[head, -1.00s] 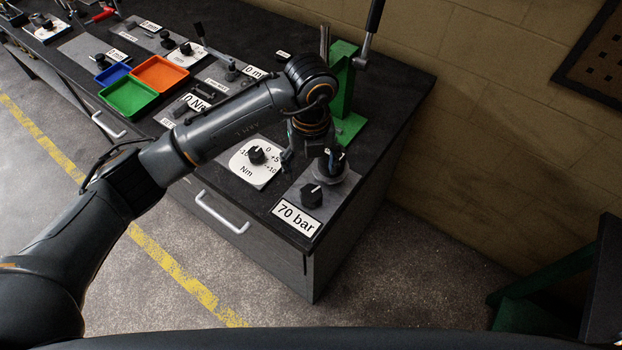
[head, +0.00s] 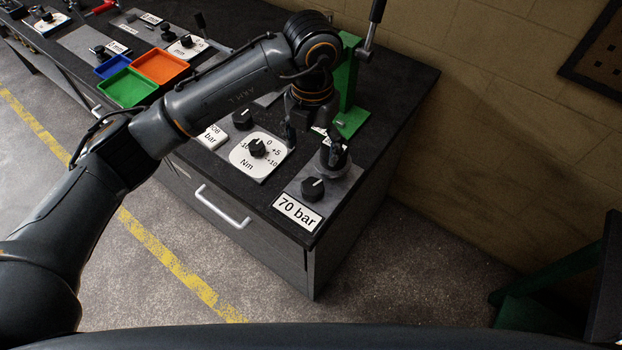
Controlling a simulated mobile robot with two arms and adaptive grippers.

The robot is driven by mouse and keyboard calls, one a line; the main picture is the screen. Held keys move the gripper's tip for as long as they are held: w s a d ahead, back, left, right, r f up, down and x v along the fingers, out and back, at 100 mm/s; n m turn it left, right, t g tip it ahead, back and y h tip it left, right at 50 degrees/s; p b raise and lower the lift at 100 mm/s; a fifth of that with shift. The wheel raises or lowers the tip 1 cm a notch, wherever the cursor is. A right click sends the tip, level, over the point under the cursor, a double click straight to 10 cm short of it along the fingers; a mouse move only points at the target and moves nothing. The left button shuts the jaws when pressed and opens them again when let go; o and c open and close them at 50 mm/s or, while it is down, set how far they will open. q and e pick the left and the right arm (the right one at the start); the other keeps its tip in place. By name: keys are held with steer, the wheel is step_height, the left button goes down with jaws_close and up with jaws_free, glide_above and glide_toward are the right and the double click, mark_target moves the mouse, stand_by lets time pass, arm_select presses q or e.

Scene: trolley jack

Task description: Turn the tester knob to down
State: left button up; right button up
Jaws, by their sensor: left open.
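A black knob (head: 312,188) with a white pointer mark sits on a grey plate at the bench's front right corner, above a white "70 bar" label (head: 298,212). I cannot tell for sure that it is the tester knob. Behind it on the same plate stands a round grey fitting (head: 335,171), partly hidden by a finger. My left gripper (head: 314,138) comes down from above, open and empty. One finger is beside the Nm dial; the other is over or at the round fitting. Whether it touches is unclear. My right gripper is not in view.
A white Nm dial with a black knob (head: 258,148) lies left of the plate. Another black knob (head: 242,119) is behind it. A green upright stand (head: 350,115) is close behind my gripper. Green (head: 127,87), orange (head: 160,66) and blue trays lie farther left.

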mark_target(311, 186)
arm_select(q)
step_height(311, 186, down, 13)
steer(key=m+p, duration=0.1)
steer(key=m, duration=0.4)
steer(key=m+p, duration=0.1)
steer(key=m, duration=0.4)
steer(key=shift+s+a+r+m, duration=0.1)
steer(key=shift+a+r+m, duration=0.05)
steer(key=shift+m, duration=0.15)
steer(key=shift+c, duration=0.4)
